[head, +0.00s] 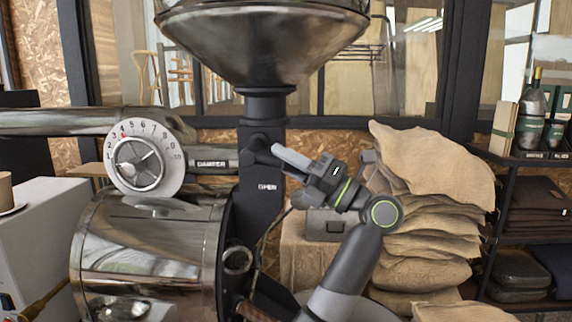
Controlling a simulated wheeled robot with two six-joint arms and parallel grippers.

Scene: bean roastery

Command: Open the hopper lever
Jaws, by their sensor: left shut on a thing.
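The steel hopper (265,40) is a wide cone at the top centre, above a dark neck (263,105). The dark hopper lever (258,145) sits on the black column below the neck, above a white "OPEN" label (270,187). My left gripper (285,163) reaches in from the lower right and is shut on the lever's right end. Its pale finger lies along the top and the fingers hide most of the gripped part. My right gripper is not in view.
A numbered dial (138,162) and a "DAMPER" label (211,163) are at the left, above the steel drum (150,250). Stacked burlap sacks (435,180) stand close to the right of my arm. A dark shelf (520,160) is at the far right.

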